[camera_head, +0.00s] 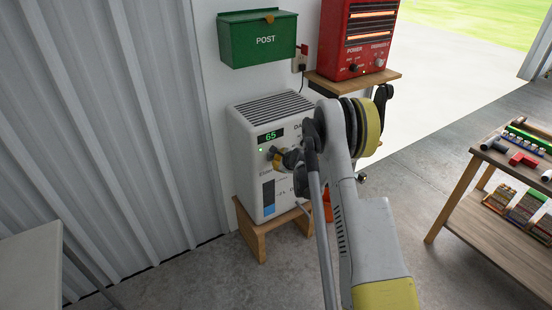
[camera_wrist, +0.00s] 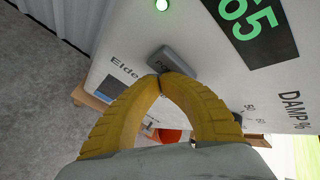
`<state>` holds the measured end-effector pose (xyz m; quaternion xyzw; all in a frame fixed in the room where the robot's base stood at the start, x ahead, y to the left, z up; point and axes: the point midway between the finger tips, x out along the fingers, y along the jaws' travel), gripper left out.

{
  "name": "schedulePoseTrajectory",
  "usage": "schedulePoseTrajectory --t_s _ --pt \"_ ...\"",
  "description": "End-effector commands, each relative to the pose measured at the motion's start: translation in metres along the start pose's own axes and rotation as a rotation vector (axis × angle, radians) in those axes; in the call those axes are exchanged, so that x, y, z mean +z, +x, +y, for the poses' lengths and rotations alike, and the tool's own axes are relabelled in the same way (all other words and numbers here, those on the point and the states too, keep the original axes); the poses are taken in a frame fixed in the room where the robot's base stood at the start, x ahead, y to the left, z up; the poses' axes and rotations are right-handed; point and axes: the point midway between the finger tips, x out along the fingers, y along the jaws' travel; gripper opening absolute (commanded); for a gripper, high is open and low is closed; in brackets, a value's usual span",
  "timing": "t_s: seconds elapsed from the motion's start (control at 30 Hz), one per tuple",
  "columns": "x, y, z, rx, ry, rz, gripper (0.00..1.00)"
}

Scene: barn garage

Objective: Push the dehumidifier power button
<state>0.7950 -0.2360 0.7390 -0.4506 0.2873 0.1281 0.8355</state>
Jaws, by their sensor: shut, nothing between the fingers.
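The white dehumidifier (camera_head: 243,160) stands on a low wooden bench, its display (camera_head: 270,136) lit green with 65. A small green light (camera_head: 261,150) glows below the display; this light also shows in the wrist view (camera_wrist: 161,4). In the wrist view a grey raised button (camera_wrist: 174,62) sits on the front panel, near the printed brand name. My gripper (camera_wrist: 160,78) is shut and empty. Its yellow fingertips meet at the button's lower edge and overlap it in the picture; I cannot tell whether they touch it. In the head view my gripper (camera_head: 277,154) hides the button.
The wooden bench (camera_head: 262,245) is under the dehumidifier. A green post box (camera_head: 258,45) hangs above it, and a red heater (camera_head: 358,35) stands on a shelf to the right. A wooden rack (camera_head: 480,215) with tools is at right. Concrete floor is open between.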

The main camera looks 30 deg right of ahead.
Motion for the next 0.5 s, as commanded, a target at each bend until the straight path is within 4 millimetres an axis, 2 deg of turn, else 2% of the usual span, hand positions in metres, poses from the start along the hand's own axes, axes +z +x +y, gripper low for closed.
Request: schedulePoseTrajectory --t_s 0.5 --pt "0.0009 -0.0014 0.0017 0.000 0.000 -0.002 0.00"
